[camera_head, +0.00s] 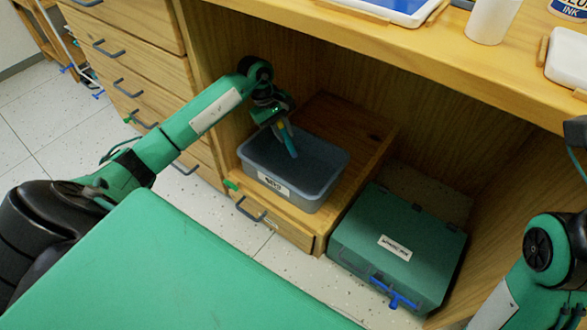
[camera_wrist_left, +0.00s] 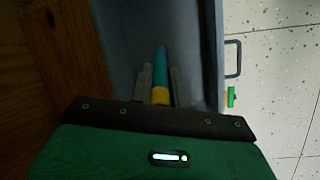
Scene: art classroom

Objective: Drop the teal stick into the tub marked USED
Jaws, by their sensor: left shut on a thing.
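The teal stick (camera_head: 290,144) has a yellow band and hangs tilted downward from my left gripper (camera_head: 279,124). My left gripper is shut on it, above the grey tub (camera_head: 328,191). The tub stands on a low wooden drawer unit under the desk and bears a white label whose lettering is too small to read. In the left wrist view the teal stick (camera_wrist_left: 160,68) shows between the two fingers (camera_wrist_left: 160,85), with the grey tub (camera_wrist_left: 204,45) around and below it. My right gripper is outside the views; only part of the right arm shows.
The desk top (camera_head: 440,45) overhangs the tub. Wooden drawers (camera_head: 130,60) with grey handles stand at the left. Speckled floor (camera_head: 75,140) is clear at the left.

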